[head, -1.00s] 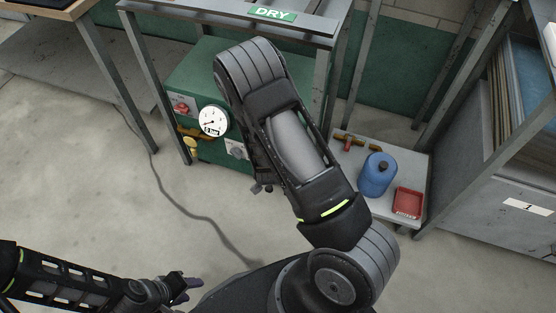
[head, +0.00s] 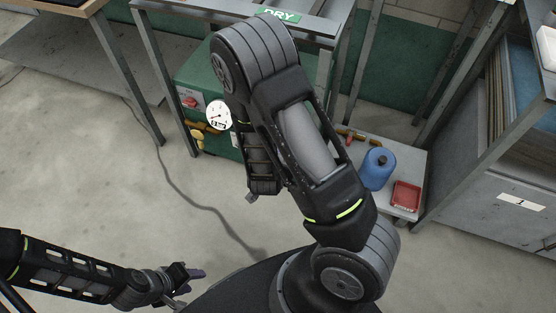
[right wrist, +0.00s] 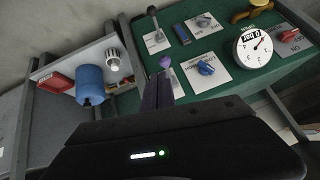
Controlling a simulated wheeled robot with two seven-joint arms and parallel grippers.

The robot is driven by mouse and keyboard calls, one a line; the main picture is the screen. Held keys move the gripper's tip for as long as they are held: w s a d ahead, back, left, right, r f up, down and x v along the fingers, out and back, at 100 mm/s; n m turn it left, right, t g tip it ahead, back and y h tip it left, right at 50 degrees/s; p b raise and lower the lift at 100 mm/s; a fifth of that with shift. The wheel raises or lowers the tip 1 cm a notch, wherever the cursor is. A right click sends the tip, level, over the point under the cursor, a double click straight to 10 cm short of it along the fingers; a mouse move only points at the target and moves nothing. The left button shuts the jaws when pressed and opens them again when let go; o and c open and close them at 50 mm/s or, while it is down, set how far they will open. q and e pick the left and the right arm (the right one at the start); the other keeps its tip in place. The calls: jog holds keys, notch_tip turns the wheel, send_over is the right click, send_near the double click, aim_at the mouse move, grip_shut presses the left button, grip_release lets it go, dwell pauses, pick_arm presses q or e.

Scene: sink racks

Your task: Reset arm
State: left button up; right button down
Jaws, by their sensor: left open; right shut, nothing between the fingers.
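My left gripper (head: 190,278) is at the bottom left of the head view, above bare floor. It is open and nothing is seen in it. My right arm rises through the middle of the head view and bends down at its top. My right gripper is not clearly visible there. In the right wrist view, the purple fingers of my right gripper (right wrist: 158,90) are shut and empty. They appear in front of the lower edge of a green panel (right wrist: 229,75); I cannot tell how far from it they are.
A low shelf at right holds a blue canister (head: 377,169) and a red tray (head: 406,196). A DRY-labelled rack (head: 279,15) stands behind my right arm. Open floor lies at left.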

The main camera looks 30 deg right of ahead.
dwell(0.4)
jog(key=s+a+f+n+g+y, duration=0.4)
jog(key=s+a, duration=0.3)
jog(key=a, duration=0.5)
jog(key=s+a+f+n+g+y, duration=0.1)
jog(key=s+a+f+n+y, duration=0.2)
jog(key=s+a+n+y, duration=0.6)
notch_tip(320, 180, up, 12)
jog(key=w+a+m+h+p, duration=0.1)
jog(key=w+m+h+p, duration=0.1)
jog(key=p, duration=1)
jog(key=shift+a+m+h, duration=0.3)
jog(key=shift+m+h, duration=0.1)
jog(key=shift+h, duration=0.3)
